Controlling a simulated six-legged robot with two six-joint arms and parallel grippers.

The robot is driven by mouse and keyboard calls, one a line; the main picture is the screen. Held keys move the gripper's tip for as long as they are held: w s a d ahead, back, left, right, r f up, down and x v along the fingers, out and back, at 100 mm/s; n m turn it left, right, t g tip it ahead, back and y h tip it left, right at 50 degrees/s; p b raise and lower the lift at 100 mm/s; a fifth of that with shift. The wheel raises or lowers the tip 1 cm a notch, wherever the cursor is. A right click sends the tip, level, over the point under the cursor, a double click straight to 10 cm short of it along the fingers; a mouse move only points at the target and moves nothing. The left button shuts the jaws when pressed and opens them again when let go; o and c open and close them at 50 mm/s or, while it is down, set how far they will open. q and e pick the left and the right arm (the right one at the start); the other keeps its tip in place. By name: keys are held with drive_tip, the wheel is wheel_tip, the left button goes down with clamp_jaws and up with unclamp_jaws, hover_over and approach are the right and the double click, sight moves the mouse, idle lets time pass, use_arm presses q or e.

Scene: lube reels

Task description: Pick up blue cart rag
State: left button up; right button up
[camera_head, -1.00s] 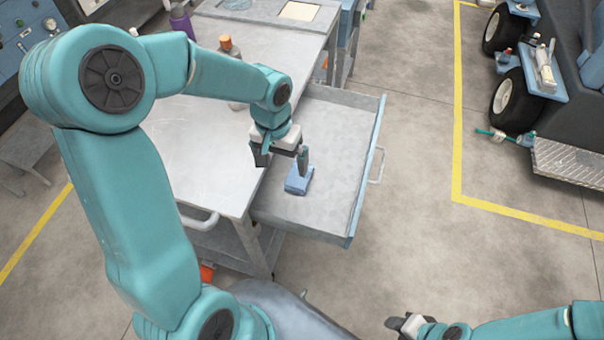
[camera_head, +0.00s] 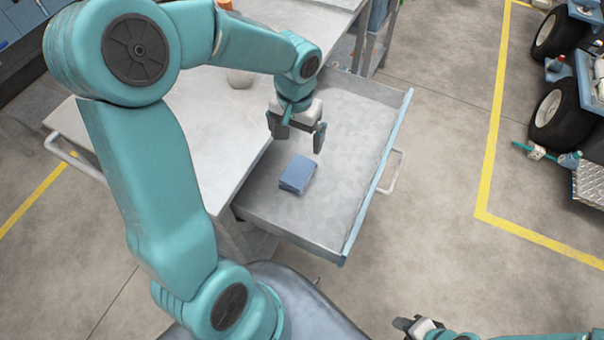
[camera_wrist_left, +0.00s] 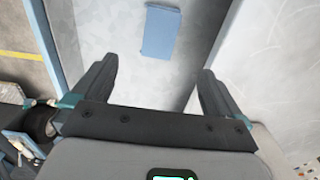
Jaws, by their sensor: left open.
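The blue rag (camera_head: 297,174) is a small folded block lying in the open drawer (camera_head: 345,110) of the cart. In the left wrist view the rag (camera_wrist_left: 161,32) lies ahead of the fingers, near the top edge and roughly between them. My left gripper (camera_head: 298,144) is open and empty above the drawer, just behind the rag in the head view and apart from it. Its two fingers also show in the left wrist view (camera_wrist_left: 156,88). My right gripper (camera_head: 408,326) is at the bottom edge, far from the cart; its fingers are too small to judge.
The cart's grey top (camera_head: 215,130) lies left of the drawer. The drawer's raised front wall (camera_head: 378,180) and handle (camera_head: 393,172) are on the right. A container (camera_head: 239,78) stands on the cart top behind my left arm.

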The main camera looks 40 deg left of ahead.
use_arm(q)
hover_over(297, 171)
drive_tip(key=f, duration=0.9)
drive_tip(key=shift+s+d, duration=0.15)
drive_tip(key=shift+s, duration=0.15)
drive_tip(key=shift+s+d+f, duration=0.1)
drive_tip(key=shift+d+f, duration=0.05)
drive_tip(key=shift+f, duration=0.2)
drive_tip(key=f, duration=0.2)
drive_tip(key=w+f, duration=0.1)
drive_tip(key=f, duration=0.1)
drive_tip(key=shift+a+f, duration=0.1)
drive_tip(key=shift+a, duration=0.2)
drive_tip(key=shift+s+f, duration=0.1)
drive_tip(key=shift+f, duration=0.25)
drive_tip(key=c, duration=1.1)
